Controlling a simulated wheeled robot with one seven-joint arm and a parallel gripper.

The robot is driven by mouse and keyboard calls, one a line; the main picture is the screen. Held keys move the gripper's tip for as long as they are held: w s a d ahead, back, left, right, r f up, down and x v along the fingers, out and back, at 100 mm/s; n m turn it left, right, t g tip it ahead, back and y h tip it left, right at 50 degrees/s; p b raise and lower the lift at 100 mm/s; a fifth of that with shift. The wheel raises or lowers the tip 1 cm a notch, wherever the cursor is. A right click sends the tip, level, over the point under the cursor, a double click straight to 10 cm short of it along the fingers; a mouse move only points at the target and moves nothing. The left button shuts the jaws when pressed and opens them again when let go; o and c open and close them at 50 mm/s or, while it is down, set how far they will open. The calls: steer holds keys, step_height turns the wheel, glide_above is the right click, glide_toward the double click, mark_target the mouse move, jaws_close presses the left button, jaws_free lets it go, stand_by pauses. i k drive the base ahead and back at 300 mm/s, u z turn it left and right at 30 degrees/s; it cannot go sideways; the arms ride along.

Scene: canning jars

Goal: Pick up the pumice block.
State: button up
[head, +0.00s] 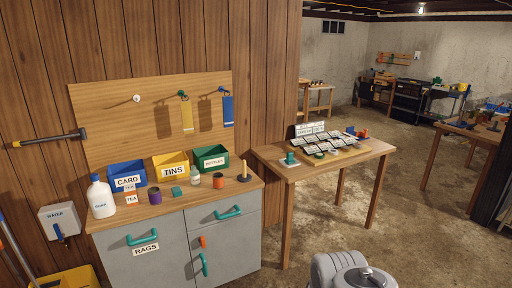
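I cannot pick out the pumice block for certain in the head view. Small items stand on the grey cabinet's wooden top (223,197), among them a small teal block (177,192) between a purple tin (155,196) and a clear jar (195,180). No grey, rough block is plain there, and the items on the wooden table (372,151) are too small to tell apart. A rounded grey part of my own body shows at the bottom edge. My gripper's fingers are not in view.
Blue CARD (126,184), yellow TINS (173,171) and green BOTTLES (214,163) bins line the cabinet's back. A white soap bottle (102,199) stands at its left end. A yellow bucket (72,279) is on the floor at left.

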mark_target(290, 161)
steer(key=z, duration=0.1)
steer(key=i, duration=0.5)
steer(key=z, duration=0.75)
steer(key=i, duration=2.95)
steer(key=u, duration=3.2)
